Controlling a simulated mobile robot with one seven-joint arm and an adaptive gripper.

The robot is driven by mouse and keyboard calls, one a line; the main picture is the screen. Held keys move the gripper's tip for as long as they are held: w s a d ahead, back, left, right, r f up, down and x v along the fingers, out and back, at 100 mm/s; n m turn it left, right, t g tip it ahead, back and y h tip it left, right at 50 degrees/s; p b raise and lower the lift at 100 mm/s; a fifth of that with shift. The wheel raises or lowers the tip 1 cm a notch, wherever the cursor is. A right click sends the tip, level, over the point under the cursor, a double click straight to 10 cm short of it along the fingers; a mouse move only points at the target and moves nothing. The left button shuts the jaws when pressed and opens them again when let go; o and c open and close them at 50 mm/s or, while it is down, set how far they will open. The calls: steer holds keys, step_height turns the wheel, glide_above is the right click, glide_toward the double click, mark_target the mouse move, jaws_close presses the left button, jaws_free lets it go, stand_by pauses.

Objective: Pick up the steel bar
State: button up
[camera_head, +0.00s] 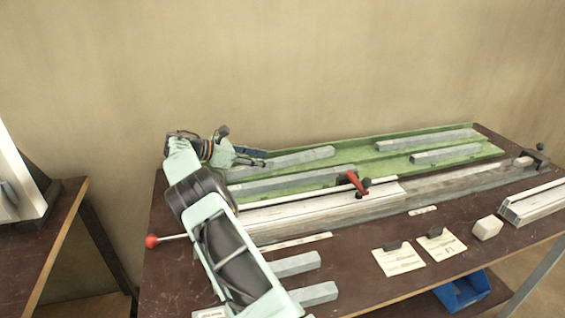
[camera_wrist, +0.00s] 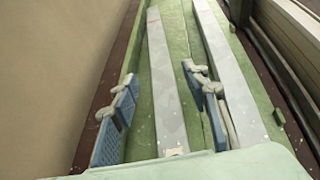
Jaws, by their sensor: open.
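Several grey steel bars are in view. One bar (camera_head: 295,157) lies in the green tray (camera_head: 365,163) at the back left, and a second bar (camera_head: 290,184) lies in front of it. My gripper (camera_head: 252,161) is open at the left end of the back bar. In the wrist view, that long bar (camera_wrist: 167,85) runs lengthwise between the two blue finger pads of my gripper (camera_wrist: 162,95), with a gap on both sides. The second bar (camera_wrist: 232,75) runs just right of the right finger. I cannot tell how high the fingers are above the tray.
More bars (camera_head: 427,139) lie in the tray's right part, and two (camera_head: 315,293) lie at the bench front. A rail with a red-handled clamp (camera_head: 355,184) runs before the tray. Cards (camera_head: 398,259), a pale block (camera_head: 487,228) and profiles (camera_head: 535,203) lie front right. A wall stands behind.

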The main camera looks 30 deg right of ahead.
mark_target(275, 160)
steer(key=x, duration=0.4)
steer(key=shift+s, duration=0.1)
jaws_close()
steer(key=shift+r, duration=0.15)
